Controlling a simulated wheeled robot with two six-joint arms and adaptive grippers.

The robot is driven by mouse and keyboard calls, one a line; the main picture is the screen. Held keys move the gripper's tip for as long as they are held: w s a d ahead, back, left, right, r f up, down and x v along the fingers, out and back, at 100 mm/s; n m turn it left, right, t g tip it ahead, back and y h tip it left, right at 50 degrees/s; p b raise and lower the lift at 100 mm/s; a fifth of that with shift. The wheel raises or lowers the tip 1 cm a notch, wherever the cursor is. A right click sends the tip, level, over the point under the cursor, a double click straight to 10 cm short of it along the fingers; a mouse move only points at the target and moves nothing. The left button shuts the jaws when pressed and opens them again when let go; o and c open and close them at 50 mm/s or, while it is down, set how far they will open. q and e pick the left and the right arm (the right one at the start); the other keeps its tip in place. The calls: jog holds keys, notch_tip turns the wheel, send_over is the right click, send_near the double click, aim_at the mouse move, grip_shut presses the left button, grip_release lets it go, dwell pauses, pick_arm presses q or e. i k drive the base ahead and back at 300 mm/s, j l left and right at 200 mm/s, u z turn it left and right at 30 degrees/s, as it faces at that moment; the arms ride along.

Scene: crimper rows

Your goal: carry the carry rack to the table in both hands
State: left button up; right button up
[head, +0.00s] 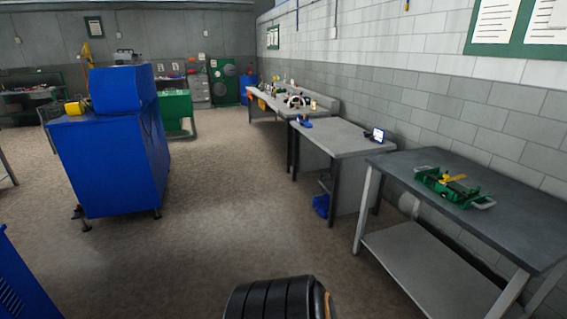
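A green rack with a pale handle at each end, which looks like the carry rack (453,187), rests on the dark-topped table (410,168) at the right. A yellow piece and small dark parts sit in it. Neither of my grippers shows in the head view, and nothing is seen holding the rack.
A grey bench (343,138) with a small screen stands beyond the table along the wall, with a longer cluttered bench (268,105) behind it. A blue machine (110,160) stands at the left. A blue bin (321,205) is under the grey bench. The middle floor is clear.

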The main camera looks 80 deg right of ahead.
aim_at(349, 138)
jog(key=z, duration=4.1)
jog(key=i+j+z, duration=0.15)
jog(key=j+z, duration=0.2)
jog(key=i+j+z, duration=0.15)
jog(key=j+z, duration=0.15)
jog(key=i+j+z, duration=0.1)
jog(key=j+z, duration=0.25)
